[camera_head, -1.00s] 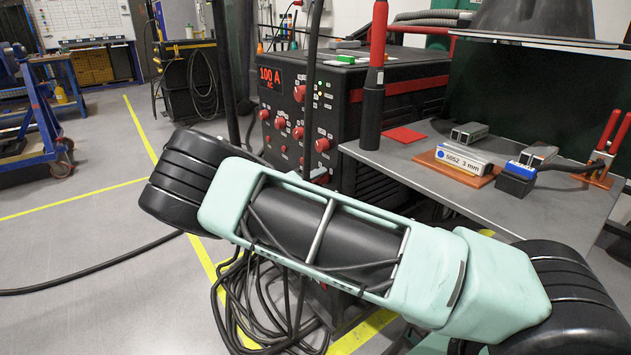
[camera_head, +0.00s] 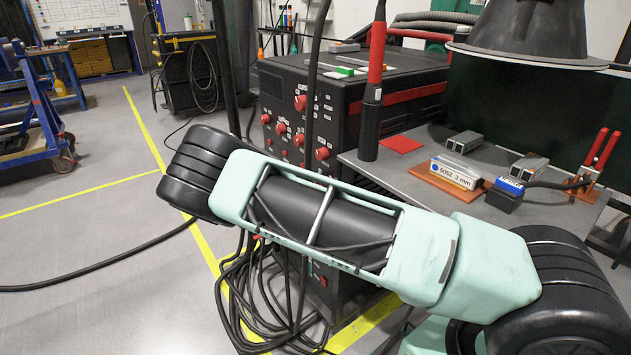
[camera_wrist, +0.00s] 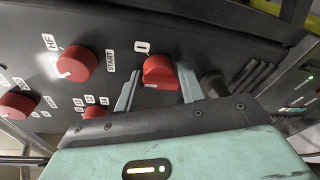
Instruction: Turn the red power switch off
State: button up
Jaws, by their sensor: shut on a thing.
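The red power switch (camera_wrist: 158,70) is a red knob on the dark front panel in the wrist view, with a small white label above it. My gripper (camera_wrist: 157,90) has one finger on each side of this knob and is shut on it. A pale mark shows at the knob's lower edge. In the head view my gripper and the held switch are hidden behind my arm. The black machine (camera_head: 355,100) shows there with several red knobs, and its display area (camera_head: 271,84) is dark.
Another red knob (camera_wrist: 76,63) sits left of the held one. A grey table (camera_head: 400,178) stands right of the machine with a labelled box (camera_head: 455,172) and a blue-topped block (camera_head: 506,192). Coiled black cables (camera_head: 265,300) lie on the floor below my arm.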

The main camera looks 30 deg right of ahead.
jog(key=n+p, duration=0.1)
jog(key=n, duration=0.1)
jog(key=n+g+p, duration=0.1)
jog(key=shift+w+r+n, duration=0.2)
jog(key=shift+r+n, duration=0.15)
jog(key=shift+n, duration=0.05)
jog(key=shift+w+n+g+p, duration=0.2)
jog(key=shift+n+g+p, duration=0.2)
jog(key=shift+n, duration=1.5)
jog(key=o, duration=0.7)
jog(key=shift+o, duration=0.9)
jog(key=shift+f, duration=0.1)
jog(key=shift+s+a, duration=0.1)
jog(key=a+r+b, duration=0.1)
jog(key=a+r, duration=0.2)
jog(key=a, duration=1.4)
jog(key=shift+s, duration=0.25)
jog(key=shift+r+y, duration=0.1)
jog(key=shift+y, duration=0.2)
